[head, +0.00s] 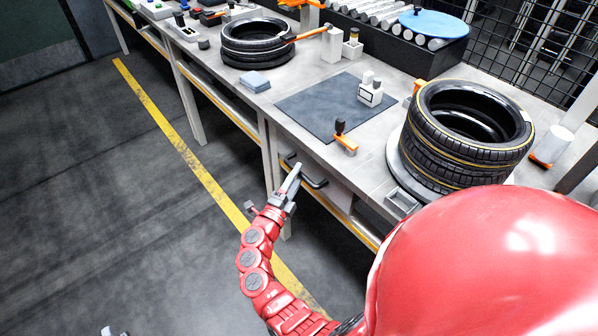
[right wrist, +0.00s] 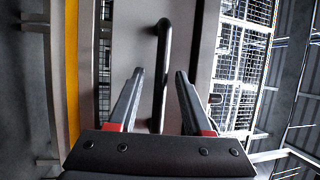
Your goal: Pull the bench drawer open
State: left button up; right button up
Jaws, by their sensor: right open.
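The bench drawer (head: 338,194) has a light grey front under the worktop and looks shut in the head view. Its dark bar handle (head: 312,183) also shows upright in the right wrist view (right wrist: 163,45), on the grey drawer front (right wrist: 135,40). My right gripper (head: 293,172) is open at the handle. In the right wrist view its two fingers (right wrist: 160,75) stand either side of the bar with gaps on both sides. I cannot tell how deep the bar sits between them. A small grey tip at the head view's bottom left may be my left gripper (head: 114,331).
A bench leg (head: 270,150) stands left of the drawer. The floor in front is clear, with a yellow line (head: 185,150).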

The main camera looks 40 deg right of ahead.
jog(key=shift+w+d+r, duration=0.2)
jog(key=shift+w+d, duration=0.1)
jog(key=shift+d, duration=0.35)
grip_shut()
dwell(1.0)
